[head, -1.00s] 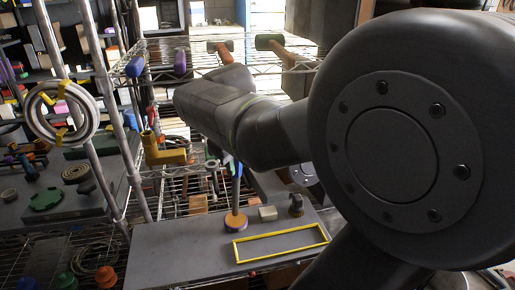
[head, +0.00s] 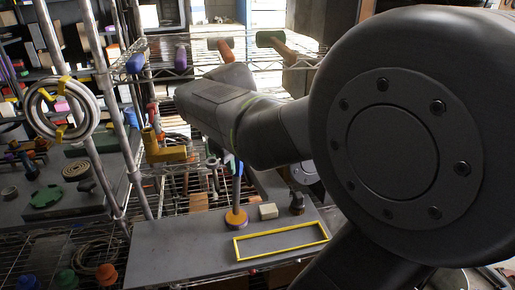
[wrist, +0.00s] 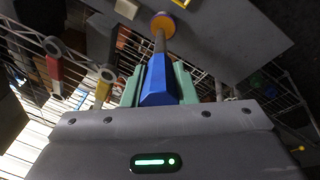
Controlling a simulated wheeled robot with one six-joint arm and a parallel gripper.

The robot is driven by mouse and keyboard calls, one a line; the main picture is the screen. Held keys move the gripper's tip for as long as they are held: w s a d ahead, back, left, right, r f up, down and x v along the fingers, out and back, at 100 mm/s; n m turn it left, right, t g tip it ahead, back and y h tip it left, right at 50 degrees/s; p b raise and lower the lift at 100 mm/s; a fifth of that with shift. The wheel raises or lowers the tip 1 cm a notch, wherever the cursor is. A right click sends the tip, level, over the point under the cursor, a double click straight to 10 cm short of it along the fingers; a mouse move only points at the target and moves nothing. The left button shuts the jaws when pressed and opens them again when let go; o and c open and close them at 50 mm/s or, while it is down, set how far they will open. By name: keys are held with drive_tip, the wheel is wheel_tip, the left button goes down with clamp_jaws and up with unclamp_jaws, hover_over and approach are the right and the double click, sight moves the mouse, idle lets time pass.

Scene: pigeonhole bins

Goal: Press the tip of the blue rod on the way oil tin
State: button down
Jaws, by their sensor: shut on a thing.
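The blue rod (wrist: 157,82) has a thick blue handle and a thin grey shaft. My gripper (wrist: 158,76) is shut on the handle, with green fingers on both sides. In the head view the rod (head: 237,190) stands nearly upright below my arm, and my gripper is mostly hidden. The shaft's lower end meets a low round orange and purple piece (head: 236,219), which looks like the way oil tin, on the grey board. It also shows at the shaft's far end in the wrist view (wrist: 163,23). I cannot tell whether the tip touches it or is just above.
A cream block (head: 268,211) and a small dark object (head: 297,203) stand right of the round piece. A yellow rectangular outline (head: 281,256) lies on the board (head: 175,250) in front. Wire racks with hooks stand behind. The board's left part is clear.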

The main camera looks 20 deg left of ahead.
drive_tip(key=shift+f, duration=0.6)
idle(1.2)
wheel_tip(320, 180, up, 7)
drive_tip(key=p, duration=0.5)
drive_tip(key=shift+r+p, duration=0.1)
drive_tip(key=shift+p, duration=0.2)
idle(0.7)
